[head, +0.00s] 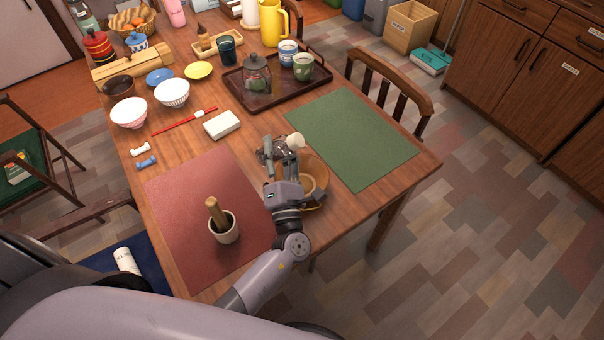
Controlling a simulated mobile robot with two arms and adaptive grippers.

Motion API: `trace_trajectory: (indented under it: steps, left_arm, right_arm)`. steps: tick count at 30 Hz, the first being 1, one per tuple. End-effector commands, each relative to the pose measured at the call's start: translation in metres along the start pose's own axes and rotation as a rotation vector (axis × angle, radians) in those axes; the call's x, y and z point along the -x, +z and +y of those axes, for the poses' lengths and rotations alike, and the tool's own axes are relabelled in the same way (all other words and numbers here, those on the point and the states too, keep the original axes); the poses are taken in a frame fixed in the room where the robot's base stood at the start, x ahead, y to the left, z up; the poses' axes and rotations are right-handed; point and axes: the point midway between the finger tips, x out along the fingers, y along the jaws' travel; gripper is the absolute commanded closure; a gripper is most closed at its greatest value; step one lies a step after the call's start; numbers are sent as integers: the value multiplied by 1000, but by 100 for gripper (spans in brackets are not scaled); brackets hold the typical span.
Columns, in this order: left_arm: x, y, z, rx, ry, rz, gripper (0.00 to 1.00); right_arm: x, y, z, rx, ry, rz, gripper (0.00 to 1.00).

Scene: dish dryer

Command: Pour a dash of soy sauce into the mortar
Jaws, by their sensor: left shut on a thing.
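The mortar (224,232) is a small pale cup standing on the red placemat, with a wooden pestle (214,211) leaning in it. My left gripper (279,151) is over the table, up and right of the mortar and apart from it. It is shut on a small container with a round cream top (295,141). The gripper hides most of this container, so I cannot tell whether it is the soy sauce or see its contents. My right gripper is not in view.
A round wooden tray (318,168) with a bowl lies partly hidden under my left gripper. The green placemat (350,135) is bare. A dark tray (262,101) holds a teapot (257,73) and cups. Bowls, red chopsticks (185,121) and a white box (221,125) stand further left.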

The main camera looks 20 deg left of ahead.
Motion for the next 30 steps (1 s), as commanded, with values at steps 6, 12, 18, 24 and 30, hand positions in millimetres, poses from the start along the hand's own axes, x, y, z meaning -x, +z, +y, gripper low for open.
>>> trace_trajectory:
  steps: [6, 12, 18, 24, 30]
  left_arm:
    - [0, 0, 0, -13, 1, -6, 92]
    - [0, -1, 0, -24, 2, -11, 92]
    - [0, -2, -1, -35, 2, -15, 92]
    - [0, -2, -1, -46, 2, -20, 92]
    - [0, -3, -1, -57, 2, -25, 92]
  right_arm:
    - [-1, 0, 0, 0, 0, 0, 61]
    - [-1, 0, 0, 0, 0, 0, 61]
    - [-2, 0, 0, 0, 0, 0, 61]
    - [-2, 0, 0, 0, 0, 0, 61]
    - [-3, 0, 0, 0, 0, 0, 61]
